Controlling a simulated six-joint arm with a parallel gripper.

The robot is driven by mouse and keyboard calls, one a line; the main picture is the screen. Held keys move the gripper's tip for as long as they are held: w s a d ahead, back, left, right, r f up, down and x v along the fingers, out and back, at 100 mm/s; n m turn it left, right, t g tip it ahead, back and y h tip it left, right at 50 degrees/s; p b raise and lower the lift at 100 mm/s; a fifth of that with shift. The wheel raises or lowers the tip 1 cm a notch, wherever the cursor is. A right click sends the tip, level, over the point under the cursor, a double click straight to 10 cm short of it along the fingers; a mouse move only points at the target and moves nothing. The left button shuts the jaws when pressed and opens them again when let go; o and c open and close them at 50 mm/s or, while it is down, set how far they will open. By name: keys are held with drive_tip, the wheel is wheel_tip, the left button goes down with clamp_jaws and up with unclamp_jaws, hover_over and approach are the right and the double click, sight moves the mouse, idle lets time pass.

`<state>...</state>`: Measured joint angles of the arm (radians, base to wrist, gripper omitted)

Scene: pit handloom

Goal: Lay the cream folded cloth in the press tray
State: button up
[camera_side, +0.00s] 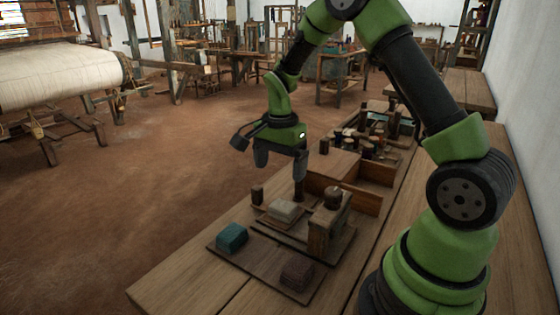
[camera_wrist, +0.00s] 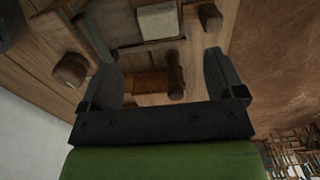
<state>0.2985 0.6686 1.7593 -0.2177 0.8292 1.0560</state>
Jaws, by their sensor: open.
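The cream folded cloth (camera_side: 283,210) lies flat on a low wooden tray (camera_side: 268,218) among short wooden posts. It also shows at the top of the wrist view (camera_wrist: 158,20). I take this low tray to be the press tray, but its edges are partly hidden. My gripper (camera_side: 280,166) is open and empty, above and behind the cloth in the side view and apart from it. In the wrist view its two fingers (camera_wrist: 160,62) are spread, with a brown post-like piece (camera_wrist: 150,82) below and between them.
A teal folded cloth (camera_side: 232,237) and a brown folded one (camera_side: 297,273) lie on a dark board in front. A wooden block with a knob (camera_side: 328,222) stands right of the cream cloth. Open wooden boxes (camera_side: 375,172) and several spools stand behind. The bench's near-left corner is clear.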

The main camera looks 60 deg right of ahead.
drive_tip(key=s+a+r+n+t, duration=0.2)
drive_tip(key=s+a+r+n, duration=0.1)
drive_tip(key=r, duration=0.4)
drive_tip(key=s+a+r+n+t, duration=0.1)
drive_tip(key=s+a+r+n, duration=0.25)
drive_tip(key=r, duration=0.35)
drive_tip(key=s+a+r+n+t+y, duration=0.1)
drive_tip(key=s+a+r+n+t, duration=0.1)
drive_tip(key=s, duration=0.3)
drive_tip(key=s+a+r+n+t+y, duration=0.1)
drive_tip(key=s+a+n+t, duration=0.1)
drive_tip(key=s+a+n, duration=0.2)
drive_tip(key=shift+s+r+n, duration=0.35)
drive_tip(key=shift+s+n, duration=0.4)
drive_tip(key=shift+s, duration=0.1)
